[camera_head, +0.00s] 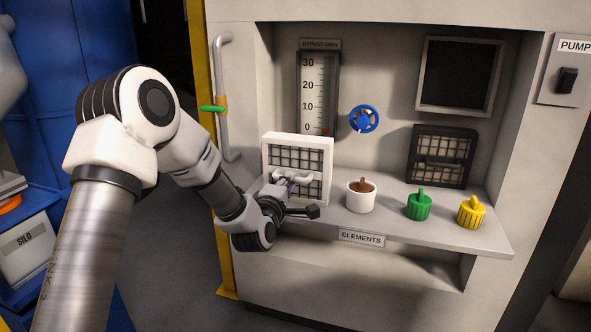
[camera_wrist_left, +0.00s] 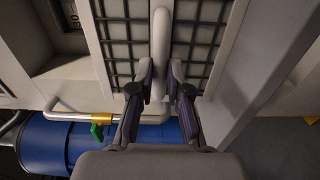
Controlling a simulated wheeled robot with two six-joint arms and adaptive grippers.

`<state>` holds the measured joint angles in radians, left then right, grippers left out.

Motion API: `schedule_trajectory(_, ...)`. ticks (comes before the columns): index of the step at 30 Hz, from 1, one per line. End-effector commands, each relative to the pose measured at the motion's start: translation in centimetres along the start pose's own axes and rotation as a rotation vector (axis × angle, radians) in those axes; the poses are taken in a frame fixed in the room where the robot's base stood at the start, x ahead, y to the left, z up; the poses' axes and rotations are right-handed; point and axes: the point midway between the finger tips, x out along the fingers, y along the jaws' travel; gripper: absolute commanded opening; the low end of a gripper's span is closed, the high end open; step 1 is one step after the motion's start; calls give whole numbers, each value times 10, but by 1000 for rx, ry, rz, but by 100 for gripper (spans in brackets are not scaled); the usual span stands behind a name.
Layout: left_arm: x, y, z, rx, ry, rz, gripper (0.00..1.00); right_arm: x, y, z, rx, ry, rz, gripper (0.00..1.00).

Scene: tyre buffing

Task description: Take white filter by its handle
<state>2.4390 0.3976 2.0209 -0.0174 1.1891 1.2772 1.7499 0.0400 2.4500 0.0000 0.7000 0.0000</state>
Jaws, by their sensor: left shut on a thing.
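The white filter (camera_head: 297,152) is a white-framed panel with a dark grid, standing upright on the left of the shelf in the head view. Its white handle (camera_wrist_left: 160,55) runs between the two fingers of my left gripper (camera_wrist_left: 160,88) in the left wrist view. My left gripper, also in the head view (camera_head: 287,182), is shut on the handle in front of the filter's lower part. My right gripper is not in view.
The shelf (camera_head: 333,222) also holds a white cup (camera_head: 361,197), a green knob-like piece (camera_head: 418,206), a yellow one (camera_head: 471,212) and a black-framed filter (camera_head: 441,156). A blue valve wheel (camera_head: 364,119) is on the back wall. A pipe with a green lever (camera_head: 212,109) stands at left.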

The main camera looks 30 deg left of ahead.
Motion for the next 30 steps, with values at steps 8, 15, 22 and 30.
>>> schedule_trajectory(8, 0, 6, 0, 0, 0, 1, 0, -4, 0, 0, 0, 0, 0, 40)
schedule_trajectory(15, 0, 13, 0, 0, 0, 2, 0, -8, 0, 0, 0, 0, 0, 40)
schedule_trajectory(22, 0, 18, 0, -1, 0, 2, 0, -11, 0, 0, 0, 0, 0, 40)
schedule_trajectory(30, 0, 40, 0, 0, 0, 1, 0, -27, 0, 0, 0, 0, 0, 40)
